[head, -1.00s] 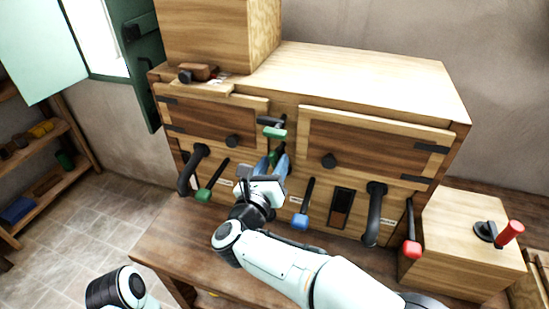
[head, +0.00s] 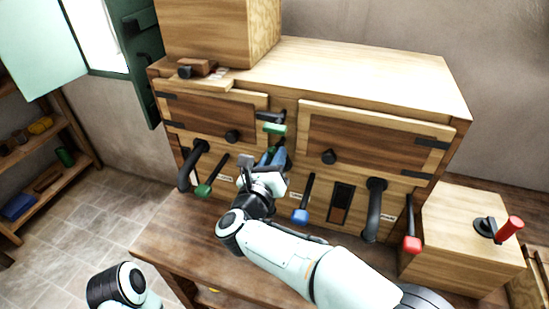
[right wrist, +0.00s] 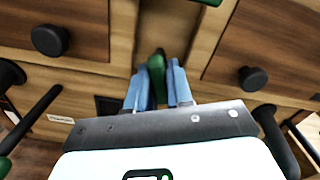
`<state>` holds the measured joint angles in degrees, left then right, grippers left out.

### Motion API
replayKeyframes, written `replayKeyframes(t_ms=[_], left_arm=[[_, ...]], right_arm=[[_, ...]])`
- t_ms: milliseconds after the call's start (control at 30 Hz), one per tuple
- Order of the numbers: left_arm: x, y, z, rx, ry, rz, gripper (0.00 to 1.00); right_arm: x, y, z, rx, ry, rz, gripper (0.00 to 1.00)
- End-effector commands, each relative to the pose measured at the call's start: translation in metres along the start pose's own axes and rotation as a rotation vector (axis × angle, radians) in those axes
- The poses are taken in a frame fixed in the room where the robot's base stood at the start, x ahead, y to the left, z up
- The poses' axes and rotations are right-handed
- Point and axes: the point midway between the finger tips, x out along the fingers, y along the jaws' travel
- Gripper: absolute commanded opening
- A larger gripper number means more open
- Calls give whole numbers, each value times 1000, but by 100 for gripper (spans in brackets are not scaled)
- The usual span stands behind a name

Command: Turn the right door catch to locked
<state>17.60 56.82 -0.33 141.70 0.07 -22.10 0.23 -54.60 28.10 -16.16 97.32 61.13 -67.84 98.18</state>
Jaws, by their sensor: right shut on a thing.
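The cabinet has a left door (head: 205,120) and a right door (head: 365,145), each with a black knob. On the post between them is an upper green-gripped catch (head: 275,129) with a black lever. Its green end also shows at the top edge of the right wrist view (right wrist: 212,2). My right gripper (head: 273,156) is just below it. In the right wrist view its blue fingers are shut on a lower green catch handle (right wrist: 156,65), mostly hidden between them. I cannot tell which door each catch serves. My left gripper is out of view.
Black pull handles (head: 374,210) and levers with green (head: 204,190), blue (head: 300,216) and red (head: 411,244) ends stick out below the doors. A box with a red lever (head: 510,229) stands at right. A wooden bench (head: 180,240) runs in front.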

Motion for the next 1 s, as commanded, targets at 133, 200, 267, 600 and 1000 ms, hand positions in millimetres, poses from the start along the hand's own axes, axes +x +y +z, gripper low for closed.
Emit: replayKeyframes(t_ms=[133,200,267,600,1000], left_arm=[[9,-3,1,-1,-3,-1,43],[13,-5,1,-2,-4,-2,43],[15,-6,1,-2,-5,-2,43],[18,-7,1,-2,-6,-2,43],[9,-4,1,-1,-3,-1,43]], right_arm=[[0,0,-2,-76,1,-2,0],[0,0,-2,-127,0,-2,0],[0,0,-2,-177,0,-2,0],[0,-1,0,-498,1,-1,0],[0,-1,1,-868,0,-2,0]])
